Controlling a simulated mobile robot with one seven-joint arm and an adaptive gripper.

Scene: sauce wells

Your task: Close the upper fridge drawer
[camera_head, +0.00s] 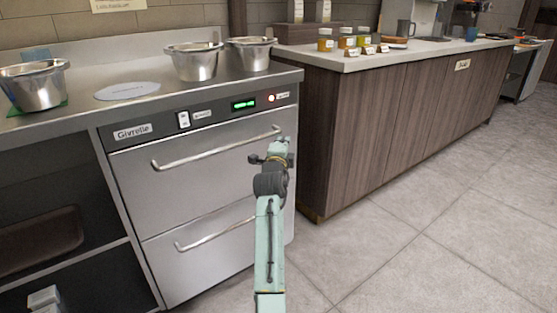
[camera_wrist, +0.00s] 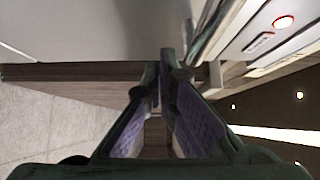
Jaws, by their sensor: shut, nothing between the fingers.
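The upper fridge drawer (camera_head: 185,188) is a steel front with a long bar handle (camera_head: 215,149), under the control panel labelled Givrelle. It looks about flush with the fridge body; a small gap cannot be ruled out. My gripper (camera_head: 270,159) is near the right end of this handle, partly hidden by my own arm. In the wrist view my gripper (camera_wrist: 164,68) has its fingertips together and empty, beside the grey drawer front (camera_wrist: 90,30). Whether the fingers touch the front is unclear. The lower drawer (camera_head: 200,262) looks shut.
Steel bowls (camera_head: 194,62) stand on the counter above the fridge. A wooden cabinet (camera_head: 400,125) with jars on top stands to the right. The tiled floor (camera_head: 440,240) in front of it is clear. An open dark shelf (camera_head: 60,190) lies left of the fridge.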

